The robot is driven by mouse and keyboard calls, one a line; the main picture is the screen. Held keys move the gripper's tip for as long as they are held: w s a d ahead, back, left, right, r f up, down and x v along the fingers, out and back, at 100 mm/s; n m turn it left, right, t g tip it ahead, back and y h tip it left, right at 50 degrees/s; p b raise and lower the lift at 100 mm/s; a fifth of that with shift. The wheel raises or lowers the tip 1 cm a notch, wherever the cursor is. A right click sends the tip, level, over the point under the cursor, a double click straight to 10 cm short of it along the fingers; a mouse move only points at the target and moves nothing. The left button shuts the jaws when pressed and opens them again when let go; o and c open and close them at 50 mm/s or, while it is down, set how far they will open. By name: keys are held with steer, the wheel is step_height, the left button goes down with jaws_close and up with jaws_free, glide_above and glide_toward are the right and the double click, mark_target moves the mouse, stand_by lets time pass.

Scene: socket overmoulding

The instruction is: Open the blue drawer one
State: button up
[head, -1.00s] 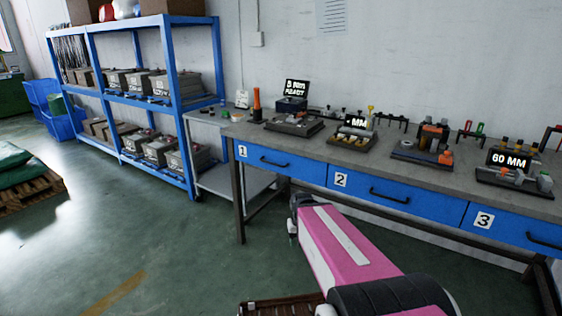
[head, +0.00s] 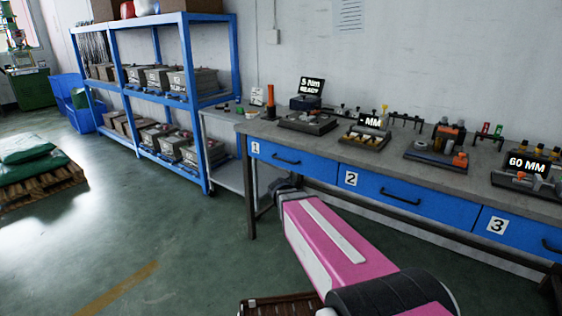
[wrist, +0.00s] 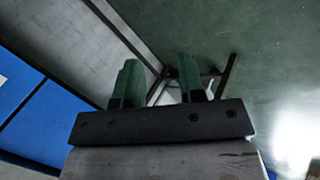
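The blue drawer one (head: 292,162) is at the left end of the workbench in the head view, marked with a white 1 label. It is shut, flush with the bench front, and has a dark bar handle (head: 286,160). My pink arm reaches forward below the bench front in the head view, and its far end is near the left bench leg. In the wrist view my gripper (wrist: 157,82) has two green fingers standing apart with nothing between them. Blue drawer fronts (wrist: 35,120) show at the left of the wrist view, away from the fingers.
Drawer two (head: 400,197) and drawer three (head: 520,240) are shut to the right. Fixtures and small displays stand on the bench top (head: 262,128). A blue shelf rack (head: 200,110) stands left of the bench. The green floor (head: 190,240) in front is clear, with a loaded pallet (head: 40,185) far left.

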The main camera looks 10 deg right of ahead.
steer(key=w+a+r+n+t+h, duration=0.35)
steer(key=w+r, duration=0.35)
steer(key=w, duration=0.4)
steer(key=n+t+h, duration=0.2)
steer(key=n+t, duration=0.1)
steer(key=t, duration=0.2)
glide_toward(281, 160)
steer(key=shift+y, duration=0.25)
steer(key=x, duration=1)
steer(key=shift+w+d, duration=0.15)
steer(key=shift+w, duration=0.15)
steer(key=shift+c, duration=0.3)
jaws_close()
